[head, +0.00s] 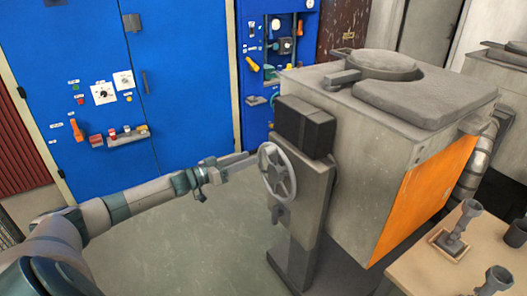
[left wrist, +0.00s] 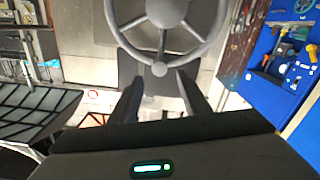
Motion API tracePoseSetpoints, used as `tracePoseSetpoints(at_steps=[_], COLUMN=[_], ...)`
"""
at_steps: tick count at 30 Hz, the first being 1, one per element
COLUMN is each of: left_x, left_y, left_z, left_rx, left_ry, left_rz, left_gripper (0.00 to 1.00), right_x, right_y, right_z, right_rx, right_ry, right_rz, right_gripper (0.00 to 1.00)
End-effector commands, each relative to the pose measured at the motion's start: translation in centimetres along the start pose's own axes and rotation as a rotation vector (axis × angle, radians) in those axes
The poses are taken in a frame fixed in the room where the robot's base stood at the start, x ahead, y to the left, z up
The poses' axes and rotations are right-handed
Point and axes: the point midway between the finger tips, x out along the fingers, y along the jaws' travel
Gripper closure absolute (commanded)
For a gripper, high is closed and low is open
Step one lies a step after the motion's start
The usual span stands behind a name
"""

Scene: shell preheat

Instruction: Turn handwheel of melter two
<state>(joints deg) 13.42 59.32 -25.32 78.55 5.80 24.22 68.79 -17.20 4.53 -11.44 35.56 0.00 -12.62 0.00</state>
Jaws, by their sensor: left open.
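The grey spoked handwheel (head: 277,171) is mounted on the side of a grey pedestal in front of the melter (head: 370,140), a large grey box with an orange side panel. My left gripper (head: 253,158) reaches in from the left, with its fingertips at the wheel's left rim. In the left wrist view the handwheel (left wrist: 166,25) fills the upper middle, and the open fingers of my left gripper (left wrist: 160,80) point at its lower rim. A knob on the rim shows between the fingertips. I cannot tell whether they touch it. My right gripper is not seen.
Blue control cabinets (head: 180,80) with switches and levers stand behind my left arm. A wooden table (head: 435,262) with grey cup-topped pieces is at the lower right. A second grey melter (head: 500,75) stands at the far right. The floor (head: 190,240) below my arm is clear.

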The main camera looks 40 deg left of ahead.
Motion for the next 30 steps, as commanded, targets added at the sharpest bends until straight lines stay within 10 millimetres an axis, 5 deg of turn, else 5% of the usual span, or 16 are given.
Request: tracePoseSetpoints(at_steps=[15,30], left_x=[6.3,7.6], left_y=[0.0,0.1], left_z=[-0.2,0.0], left_rx=[0.000,0.001], left_ry=[0.002,0.000], left_rz=[-0.001,0.001], left_gripper=[0.57,0.57], right_x=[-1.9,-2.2], right_y=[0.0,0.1], right_z=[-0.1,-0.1], right_rx=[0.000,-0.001], right_ry=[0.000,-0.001], right_rz=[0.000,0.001], right_gripper=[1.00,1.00])
